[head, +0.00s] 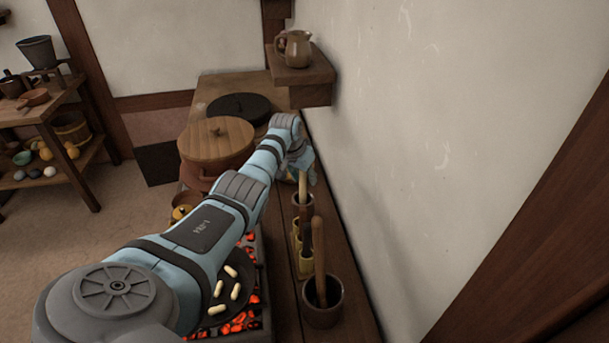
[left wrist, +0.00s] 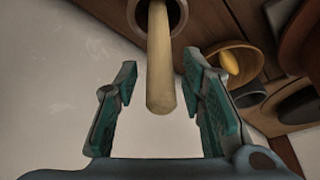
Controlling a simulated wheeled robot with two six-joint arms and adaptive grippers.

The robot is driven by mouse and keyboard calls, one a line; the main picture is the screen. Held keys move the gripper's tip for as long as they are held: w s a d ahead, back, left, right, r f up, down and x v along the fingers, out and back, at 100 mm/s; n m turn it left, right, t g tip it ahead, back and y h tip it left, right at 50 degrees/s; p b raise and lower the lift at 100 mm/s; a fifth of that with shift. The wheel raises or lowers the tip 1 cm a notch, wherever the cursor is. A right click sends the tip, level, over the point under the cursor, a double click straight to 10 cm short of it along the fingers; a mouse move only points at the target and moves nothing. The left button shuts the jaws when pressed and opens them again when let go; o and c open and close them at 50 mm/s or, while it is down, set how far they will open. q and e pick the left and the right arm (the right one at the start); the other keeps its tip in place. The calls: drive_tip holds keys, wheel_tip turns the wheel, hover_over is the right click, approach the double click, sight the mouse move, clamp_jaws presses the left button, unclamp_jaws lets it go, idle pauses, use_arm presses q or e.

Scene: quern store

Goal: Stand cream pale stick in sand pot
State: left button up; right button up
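In the left wrist view a pale cream stick (left wrist: 159,75) stands with its lower end in a round brown pot (left wrist: 181,22). Its free end lies between the fingers of my left gripper (left wrist: 160,80), with a gap on each side. The gripper is open and holds nothing. In the head view my left gripper (head: 304,163) is just beyond a small brown pot (head: 302,201) with a light stick (head: 303,186), likely the same pair. A nearer dark pot (head: 322,310) holds a tan stick (head: 319,255). I cannot tell which pot holds sand. My right gripper is out of view.
A yellowish holder (head: 305,264) with a dark stick stands between the pots. A pan (head: 243,291) with pale pieces sits over glowing coals on the left. A lidded pot (head: 216,140) is behind. The wall runs close on the right, with a shelf (head: 305,75) carrying a jug.

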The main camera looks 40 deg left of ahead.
use_arm(q)
drive_tip(key=v, duration=1.2)
